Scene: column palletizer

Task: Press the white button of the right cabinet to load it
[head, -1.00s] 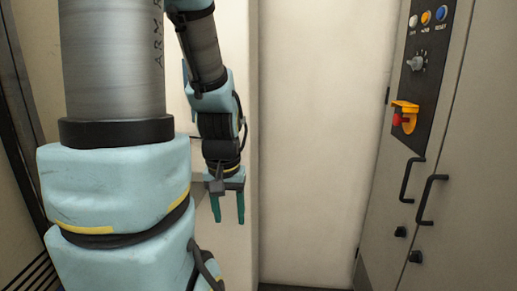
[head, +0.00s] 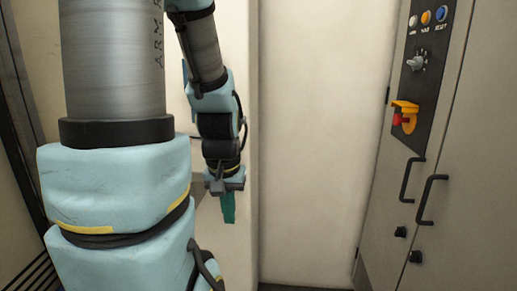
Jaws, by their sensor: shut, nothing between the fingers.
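The right cabinet (head: 459,170) stands at the right of the head view. Its dark control panel (head: 423,80) carries a small white button (head: 413,20) at the top left of a row. My gripper (head: 229,220) hangs pointing down left of the picture's middle, with its teal fingers together and nothing held. It is well to the left of the cabinet and lower than the white button, and touches neither.
Below are a rotary knob (head: 415,63), a red switch in a yellow guard (head: 404,117) and black door handles (head: 411,180). A pale wall panel (head: 318,145) fills the middle.

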